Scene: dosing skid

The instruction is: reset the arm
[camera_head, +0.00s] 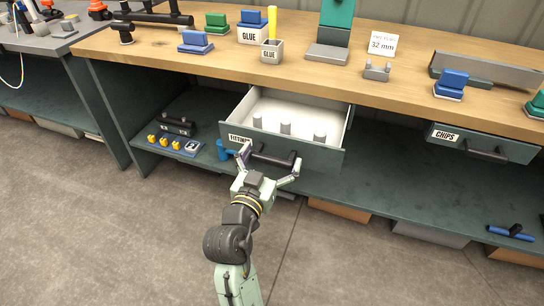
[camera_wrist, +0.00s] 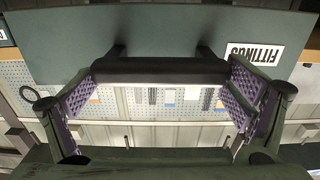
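My gripper (camera_head: 271,164) is in front of the open drawer labelled FITTINGS (camera_head: 324,157), at the drawer's black bar handle (camera_head: 272,157). Its two fingers are spread wide, one near each end of the handle. In the wrist view, the handle (camera_wrist: 160,70) lies lengthwise between the purple finger pads of my gripper (camera_wrist: 160,100). I cannot tell whether the pads touch the handle's ends. The drawer front (camera_wrist: 180,30) fills the upper part of the wrist view. The drawer stands pulled out with several grey cylindrical fittings (camera_head: 286,128) inside.
A CHIPS drawer (camera_head: 482,145) is at right. A lower shelf (camera_head: 400,180) runs beneath. The floor (camera_head: 130,230) in front is clear.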

